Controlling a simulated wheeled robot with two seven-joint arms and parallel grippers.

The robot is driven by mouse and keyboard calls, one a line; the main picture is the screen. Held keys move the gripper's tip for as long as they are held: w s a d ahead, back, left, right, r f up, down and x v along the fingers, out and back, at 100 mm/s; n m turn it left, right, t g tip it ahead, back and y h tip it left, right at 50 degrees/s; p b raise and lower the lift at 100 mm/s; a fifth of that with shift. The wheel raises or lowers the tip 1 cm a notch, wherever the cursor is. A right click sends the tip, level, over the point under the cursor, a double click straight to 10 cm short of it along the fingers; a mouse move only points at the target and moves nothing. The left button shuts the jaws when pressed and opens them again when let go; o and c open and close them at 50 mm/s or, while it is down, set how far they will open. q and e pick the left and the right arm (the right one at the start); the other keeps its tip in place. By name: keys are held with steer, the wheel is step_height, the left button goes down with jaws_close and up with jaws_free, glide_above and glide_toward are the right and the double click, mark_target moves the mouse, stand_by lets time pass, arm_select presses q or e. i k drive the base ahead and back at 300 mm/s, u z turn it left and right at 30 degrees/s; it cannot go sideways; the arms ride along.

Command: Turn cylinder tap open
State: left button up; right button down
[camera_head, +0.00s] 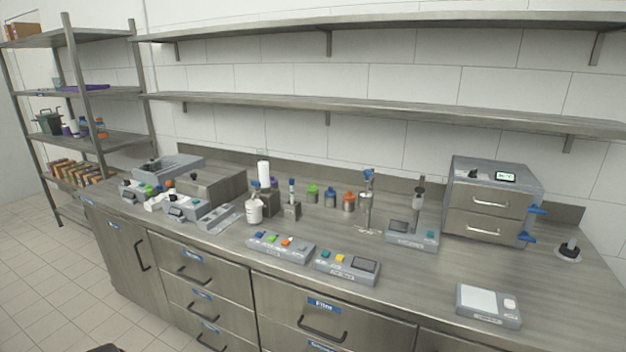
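I cannot tell for certain which item is the cylinder tap. A white upright cylinder (264,173) stands near the back wall, left of the bench's middle. A slim metal stand with a blue top (368,200) stands right of the middle. A small dark fitting on a round base (569,250) sits at the far right. Blue parts (533,224) stick out from the right side of a grey two-drawer box (492,200). Neither of my grippers is in view.
The steel bench (420,290) carries several grey button panels (281,246), a scale-like device (488,304) and small coloured bottles (330,196). Wall shelves (380,108) run above, and a shelf rack (78,140) stands at left. The bench's front right is mostly clear.

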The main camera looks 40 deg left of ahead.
mark_target(257, 185)
steer(key=z, duration=0.25)
steer(key=i, duration=0.85)
steer(key=u, duration=0.05)
